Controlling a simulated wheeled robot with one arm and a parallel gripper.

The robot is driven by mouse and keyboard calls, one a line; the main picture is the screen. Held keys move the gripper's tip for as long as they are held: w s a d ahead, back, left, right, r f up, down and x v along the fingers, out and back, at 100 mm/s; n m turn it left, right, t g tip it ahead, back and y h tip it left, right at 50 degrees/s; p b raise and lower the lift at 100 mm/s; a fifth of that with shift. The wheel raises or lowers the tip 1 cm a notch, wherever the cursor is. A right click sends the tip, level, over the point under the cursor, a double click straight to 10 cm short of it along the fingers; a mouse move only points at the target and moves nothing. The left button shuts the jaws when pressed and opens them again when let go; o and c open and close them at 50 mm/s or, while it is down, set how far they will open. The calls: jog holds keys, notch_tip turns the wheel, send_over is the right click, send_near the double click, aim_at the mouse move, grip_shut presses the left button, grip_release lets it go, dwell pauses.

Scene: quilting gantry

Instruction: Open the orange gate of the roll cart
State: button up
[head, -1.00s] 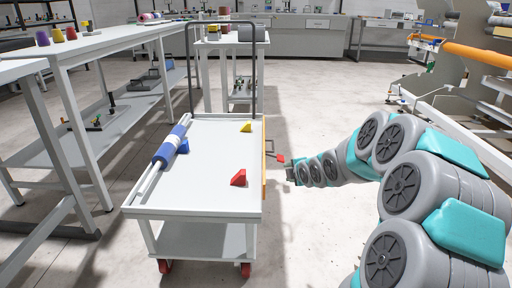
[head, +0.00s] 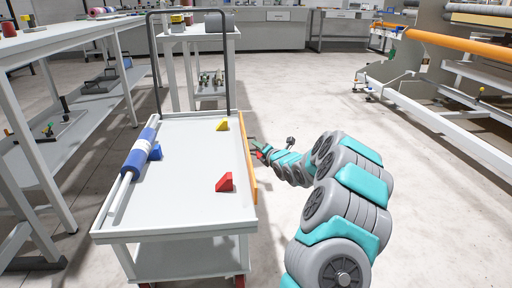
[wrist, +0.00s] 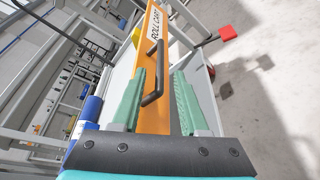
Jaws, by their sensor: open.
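The roll cart (head: 180,228) is a white cart with a dark push frame. Its orange gate (head: 248,160) runs along the right side and stands upright. In the wrist view the gate (wrist: 150,115) bears the label "ROLL CART" and a dark bar handle (wrist: 160,68). My gripper (wrist: 160,73) is open, its green fingers on either side of the handle in that picture; I cannot tell whether they touch it. In the head view my gripper (head: 256,146) is beside the gate's outer face, partly hidden. A red piece (wrist: 226,32) ends a dark rod near the gate.
On the cart's top lie a blue-and-white roll (head: 140,153), a red wedge (head: 225,182) and a yellow wedge (head: 222,125). White benches (head: 75,38) stand at left. A machine with an orange roller (head: 455,47) stands at right. The floor between is clear.

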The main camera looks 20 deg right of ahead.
jog(key=shift+x, duration=1.2)
grip_shut()
